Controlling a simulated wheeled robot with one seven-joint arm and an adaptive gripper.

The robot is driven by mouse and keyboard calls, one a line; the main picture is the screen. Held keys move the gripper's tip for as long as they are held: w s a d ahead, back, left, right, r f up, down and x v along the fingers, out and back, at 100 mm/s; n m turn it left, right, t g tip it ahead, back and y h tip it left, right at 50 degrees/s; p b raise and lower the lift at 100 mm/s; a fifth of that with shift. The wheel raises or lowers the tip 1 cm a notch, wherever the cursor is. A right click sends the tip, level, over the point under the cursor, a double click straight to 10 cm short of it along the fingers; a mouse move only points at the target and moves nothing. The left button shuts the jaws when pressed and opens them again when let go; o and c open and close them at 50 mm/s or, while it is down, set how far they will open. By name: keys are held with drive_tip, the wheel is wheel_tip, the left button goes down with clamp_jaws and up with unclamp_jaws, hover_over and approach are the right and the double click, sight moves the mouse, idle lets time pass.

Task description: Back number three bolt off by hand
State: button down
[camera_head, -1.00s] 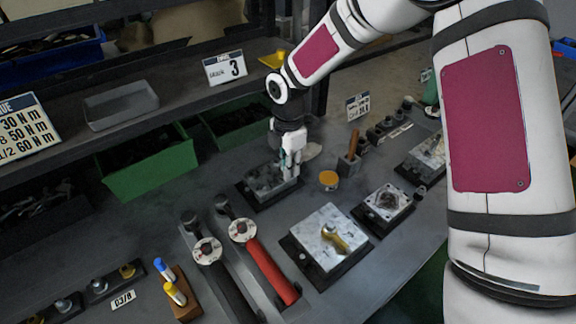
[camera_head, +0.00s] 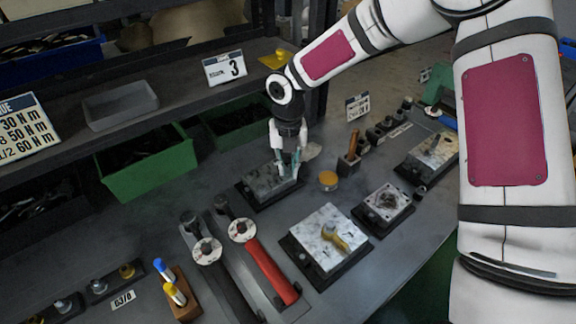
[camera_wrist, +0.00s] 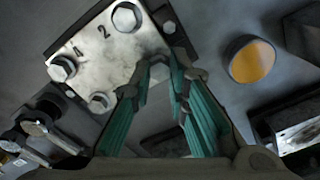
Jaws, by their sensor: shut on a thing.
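The valve block (camera_head: 266,181) is a pale, scuffed metal plate on a dark base, in the middle of the bench. In the wrist view its plate (camera_wrist: 92,48) bears the stamped marks 4 and 2, with a hex bolt (camera_wrist: 62,68) by the 4 and another bolt (camera_wrist: 128,16) by the 2. My gripper (camera_head: 288,165) points down at the block's right end. In the wrist view its teal fingertips (camera_wrist: 168,80) are shut on a bolt (camera_wrist: 158,68) at the plate's near edge, partly hidden by them. I see no stamped number beside this bolt.
A yellow-topped round pot (camera_head: 328,180) stands right of the block. Two torque wrenches, one with a red handle (camera_head: 270,272), lie in front. Another block (camera_head: 330,240) with a yellow tool on it is nearer. A green bin (camera_head: 145,170) is behind left.

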drive_tip(key=shift+w+r+n, duration=0.1)
drive_tip(key=shift+w+n, duration=0.1)
drive_tip(key=shift+n, duration=0.5)
drive_tip(key=c, duration=1.5)
unclamp_jaws()
drive_tip(key=shift+s, duration=0.1)
drive_tip(key=shift+o, duration=0.2)
